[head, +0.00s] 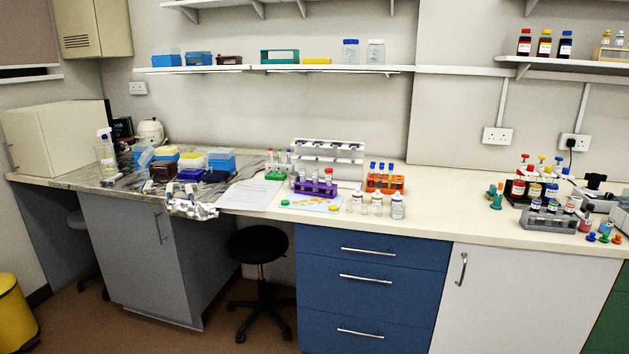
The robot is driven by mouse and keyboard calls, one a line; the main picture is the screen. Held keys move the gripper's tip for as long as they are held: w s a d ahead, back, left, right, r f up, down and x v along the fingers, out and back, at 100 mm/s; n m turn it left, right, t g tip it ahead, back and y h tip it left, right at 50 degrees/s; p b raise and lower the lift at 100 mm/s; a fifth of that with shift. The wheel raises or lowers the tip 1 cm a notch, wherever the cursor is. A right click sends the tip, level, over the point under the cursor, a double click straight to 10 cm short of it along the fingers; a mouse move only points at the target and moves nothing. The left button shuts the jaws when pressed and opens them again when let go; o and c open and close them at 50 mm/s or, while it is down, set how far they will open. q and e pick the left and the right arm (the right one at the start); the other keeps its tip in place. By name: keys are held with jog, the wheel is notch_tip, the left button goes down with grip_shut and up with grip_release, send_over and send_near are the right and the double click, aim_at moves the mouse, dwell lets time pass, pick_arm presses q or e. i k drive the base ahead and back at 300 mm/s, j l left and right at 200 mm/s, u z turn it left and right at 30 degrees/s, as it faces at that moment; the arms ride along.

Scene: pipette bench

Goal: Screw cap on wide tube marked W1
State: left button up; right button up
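Neither of my grippers is in the head view. I cannot read a W1 mark on any tube from this distance. A purple rack (316,188) at mid-bench holds a few tubes, one with a red cap (329,171). An orange rack (386,183) beside it holds several blue-capped tubes. A grey rack (549,219) on the right holds several tubes. Loose caps lie on the bench: a green cap (591,237), a blue cap (604,239) and an orange cap (616,239) beside the grey rack. Which cap fits W1 I cannot tell.
Several small jars (397,207) stand near the front edge. A white pipette stand (328,160) is behind the racks. A paper sheet (250,194) and crumpled foil (191,209) lie to the left. A black stool (258,246) stands below. The bench (450,208) is clear between jars and grey rack.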

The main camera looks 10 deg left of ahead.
aim_at(301, 169)
jog(key=i+j, duration=0.1)
jog(key=j, duration=0.8)
jog(key=i+j, duration=0.1)
jog(key=j, duration=0.8)
